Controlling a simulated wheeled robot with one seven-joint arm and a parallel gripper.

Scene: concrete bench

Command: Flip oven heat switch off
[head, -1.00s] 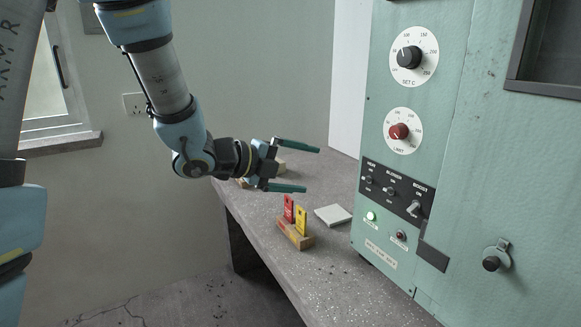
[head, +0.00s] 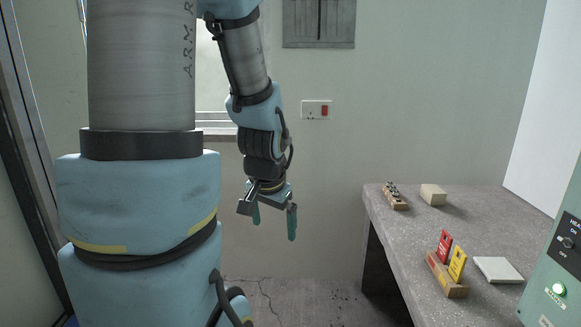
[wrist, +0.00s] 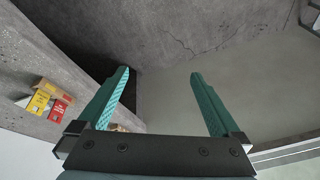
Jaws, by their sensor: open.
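The oven's teal panel (head: 540,305) shows only in part at the right edge of the head view. The heat switch (head: 567,242) sits on its black strip, cut by the frame edge, under a partly visible heat label and "ON". I cannot tell its position for sure. My gripper (head: 273,225) hangs fingers down, left of the bench and well away from the oven. In the wrist view my gripper (wrist: 160,75) is open and empty, with floor between its fingers. The oven is not visible there.
The concrete bench (head: 405,240) holds a wooden stand (head: 445,277) with a red tag (head: 444,246) and a yellow tag (head: 457,264), a pale flat slab (head: 497,270), a beige block (head: 433,194) and a small wooden rack (head: 395,202). Floor left of the bench is clear.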

